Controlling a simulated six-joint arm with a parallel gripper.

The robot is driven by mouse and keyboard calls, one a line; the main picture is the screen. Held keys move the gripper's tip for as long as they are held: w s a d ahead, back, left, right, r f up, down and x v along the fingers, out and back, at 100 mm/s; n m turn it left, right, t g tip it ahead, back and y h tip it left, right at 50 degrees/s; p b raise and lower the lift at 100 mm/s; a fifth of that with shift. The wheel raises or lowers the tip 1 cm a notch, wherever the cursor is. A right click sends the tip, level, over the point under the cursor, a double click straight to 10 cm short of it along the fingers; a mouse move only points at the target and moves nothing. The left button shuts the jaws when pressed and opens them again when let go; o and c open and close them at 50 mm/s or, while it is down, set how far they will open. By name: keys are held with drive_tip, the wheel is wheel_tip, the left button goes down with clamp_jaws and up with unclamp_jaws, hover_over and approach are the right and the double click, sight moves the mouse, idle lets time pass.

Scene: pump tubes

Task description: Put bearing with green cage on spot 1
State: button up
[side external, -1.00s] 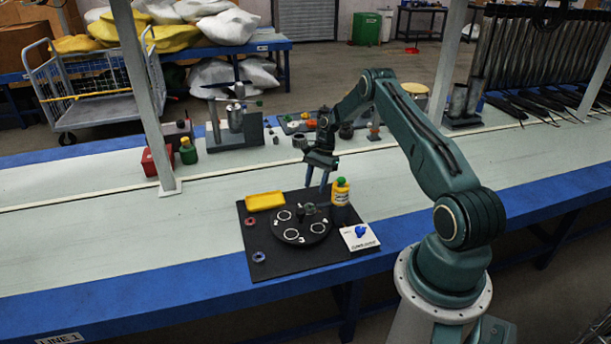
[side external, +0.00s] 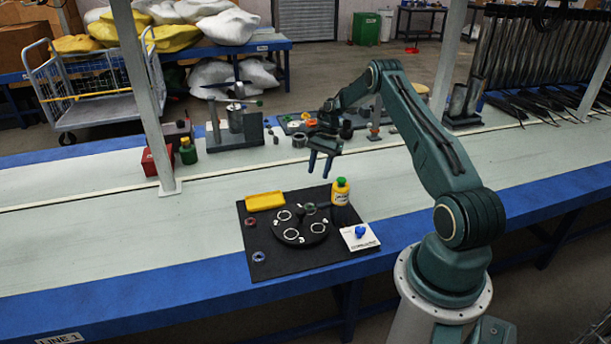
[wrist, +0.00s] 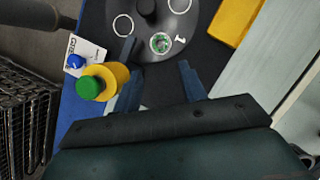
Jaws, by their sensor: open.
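The bearing with a green cage (wrist: 161,43) lies on the round black disc (wrist: 200,14), and a white mark resembling a 1 is just right of it in the wrist view. It covers its spot, so no white ring is clear around it. In the side view the bearing (side external: 310,209) is small at the disc's upper right, with other white rings on the disc empty. My gripper (side external: 321,172) is open and empty above the disc. In the wrist view its fingers (wrist: 156,56) are apart, with the bearing beyond and between the tips.
A yellow bottle with a green cap (side external: 340,192) stands close right of the disc. A yellow tray (side external: 265,201) is at the mat's back left. A red-toned ring (side external: 250,222) and a blue-toned ring (side external: 259,257) lie left. A white card with a blue item (side external: 360,236) lies right.

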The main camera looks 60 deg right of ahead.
drive_tip(key=w+a+r+n+h, duration=0.1)
drive_tip(key=w+a+r+n, duration=0.1)
drive_tip(key=a+r, duration=0.35)
drive_tip(key=w+a+r+n+h, duration=0.1)
drive_tip(key=a+r+n, duration=0.15)
drive_tip(key=r, duration=0.65)
drive_tip(key=s+a+r+n+t+h, duration=0.1)
drive_tip(key=s+a+r+n, duration=0.1)
drive_tip(key=a+r, duration=0.45)
drive_tip(key=s+a+r+n, duration=0.1)
drive_tip(key=a+r+n, duration=0.2)
drive_tip(key=a+r, duration=0.4)
drive_tip(key=s+a+r+n+t, duration=0.1)
drive_tip(key=s+a+r+n, duration=0.1)
drive_tip(key=s+a+r, duration=0.35)
drive_tip(key=s+a+n+t, duration=0.1)
drive_tip(key=s+a+n, duration=0.1)
drive_tip(key=s, duration=0.4)
drive_tip(key=s+a+n+t+h, duration=0.1)
drive_tip(key=s+a+n, duration=0.2)
drive_tip(key=s, duration=0.3)
drive_tip(key=s+a+n+t, duration=0.1)
drive_tip(key=s+a+n, duration=0.2)
drive_tip(key=s, duration=0.4)
drive_tip(key=shift+a, duration=0.4)
drive_tip(key=shift+r, duration=0.1)
